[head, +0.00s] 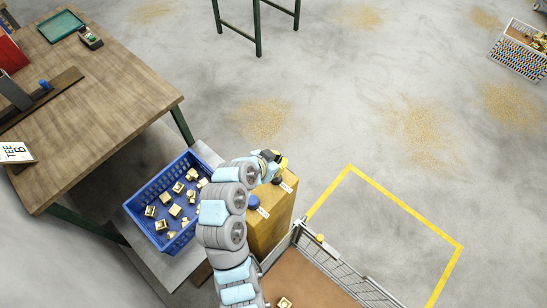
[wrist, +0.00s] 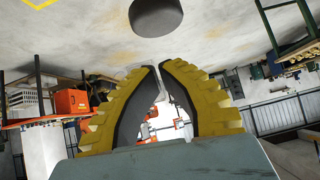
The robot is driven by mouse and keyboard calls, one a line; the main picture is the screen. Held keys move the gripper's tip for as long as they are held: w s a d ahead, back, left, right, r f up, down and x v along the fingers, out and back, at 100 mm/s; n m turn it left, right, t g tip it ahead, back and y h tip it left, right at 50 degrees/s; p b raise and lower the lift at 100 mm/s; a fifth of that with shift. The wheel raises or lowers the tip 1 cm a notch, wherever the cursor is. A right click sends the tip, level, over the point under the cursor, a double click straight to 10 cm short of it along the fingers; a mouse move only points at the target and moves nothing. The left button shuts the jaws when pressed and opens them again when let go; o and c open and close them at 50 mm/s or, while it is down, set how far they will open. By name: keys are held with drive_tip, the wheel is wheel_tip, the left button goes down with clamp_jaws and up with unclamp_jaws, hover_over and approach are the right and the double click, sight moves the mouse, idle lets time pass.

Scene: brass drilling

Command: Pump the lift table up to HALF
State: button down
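My gripper (head: 279,160) is above the far end of a wooden cabinet (head: 268,222) in the head view. In the wrist view my gripper (wrist: 158,67) has its yellow, dark-padded fingertips drawn together, with nothing seen between them. A dark round knob-like thing (wrist: 156,14) shows beyond the tips, apart from them. A blue knob (head: 253,202) and white labels (head: 263,212) are on the cabinet's top, too small to read. A grey flat top (head: 178,268) under a blue crate may be the lift table. Its lower parts, and any pump lever, are hidden or cannot be made out.
The blue crate (head: 135,209) holds several brass pieces. A wooden workbench (head: 110,95) stands at the left. A wire-sided bin (head: 332,262) is at the bottom, by a yellow floor outline (head: 405,203). Open floor with brass shavings (head: 262,118) lies beyond.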

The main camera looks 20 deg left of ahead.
drive_tip(key=shift+f, duration=1.55)
wheel_tip(320, 180, down, 7)
drive_tip(key=b, duration=0.5)
drive_tip(key=shift+r, duration=0.2)
wheel_tip(320, 180, up, 5)
drive_tip(key=shift+s+f+p, duration=0.1)
drive_tip(key=shift+f+p, duration=0.1)
drive_tip(key=shift+p, duration=0.45)
drive_tip(key=b+v, duration=0.1)
drive_tip(key=v, duration=0.8)
drive_tip(key=shift+s, duration=0.4)
drive_tip(key=shift+a+r, duration=0.1)
